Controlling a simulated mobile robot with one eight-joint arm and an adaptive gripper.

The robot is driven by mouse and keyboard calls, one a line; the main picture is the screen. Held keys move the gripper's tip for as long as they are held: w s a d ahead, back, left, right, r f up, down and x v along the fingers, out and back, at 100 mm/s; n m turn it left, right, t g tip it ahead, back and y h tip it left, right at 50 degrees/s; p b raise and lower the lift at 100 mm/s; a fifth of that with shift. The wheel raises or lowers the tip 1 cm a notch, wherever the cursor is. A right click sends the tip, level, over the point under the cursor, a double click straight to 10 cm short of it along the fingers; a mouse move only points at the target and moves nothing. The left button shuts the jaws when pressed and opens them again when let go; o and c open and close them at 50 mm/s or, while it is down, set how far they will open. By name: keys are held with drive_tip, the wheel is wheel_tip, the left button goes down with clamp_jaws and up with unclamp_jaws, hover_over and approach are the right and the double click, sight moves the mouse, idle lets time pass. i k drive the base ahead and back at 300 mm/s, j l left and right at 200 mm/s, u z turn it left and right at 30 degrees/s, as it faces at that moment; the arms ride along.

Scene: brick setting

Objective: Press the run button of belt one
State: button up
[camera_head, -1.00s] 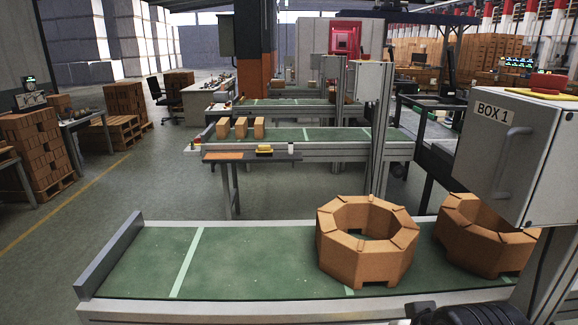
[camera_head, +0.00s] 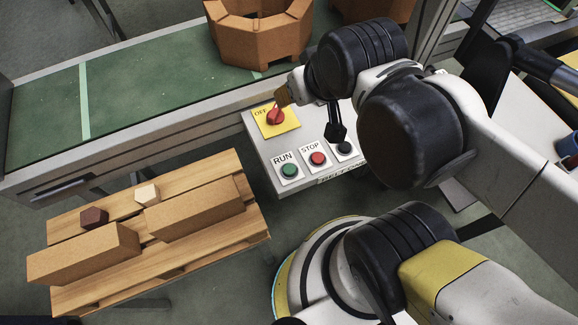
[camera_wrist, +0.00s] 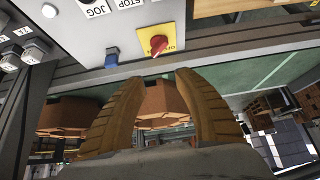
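The belt control panel (camera_head: 262,150) is a pale box beside the belt in the head view. Its green RUN button (camera_head: 289,171) is at the near left, with the red STOP button (camera_head: 318,158) to its right. A red rotary switch (camera_head: 276,118) on a yellow plate, marked OFF, is behind them; it also shows in the wrist view (camera_wrist: 158,45). My gripper (camera_wrist: 160,76) has its two brown fingers apart with nothing between them. In the head view my gripper (camera_head: 283,96) is above the switch, apart from RUN. The panel's lower label is partly hidden by my arm.
A wooden pallet-like stand (camera_head: 255,225) with two long brown blocks and two small pieces is left of the panel. The green belt (camera_head: 150,85) carries brown octagonal rings (camera_head: 255,40). A black button (camera_head: 344,148) sits right of STOP.

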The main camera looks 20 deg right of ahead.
sight(289, 170)
drive_tip(key=k+j+z, duration=0.15)
drive_tip(key=j+z, duration=0.15)
drive_tip(key=j, duration=0.15)
drive_tip(key=k+j+z, duration=0.4)
drive_tip(key=j+z, duration=0.2)
drive_tip(key=j, duration=0.2)
drive_tip(key=k+j+z, duration=0.3)
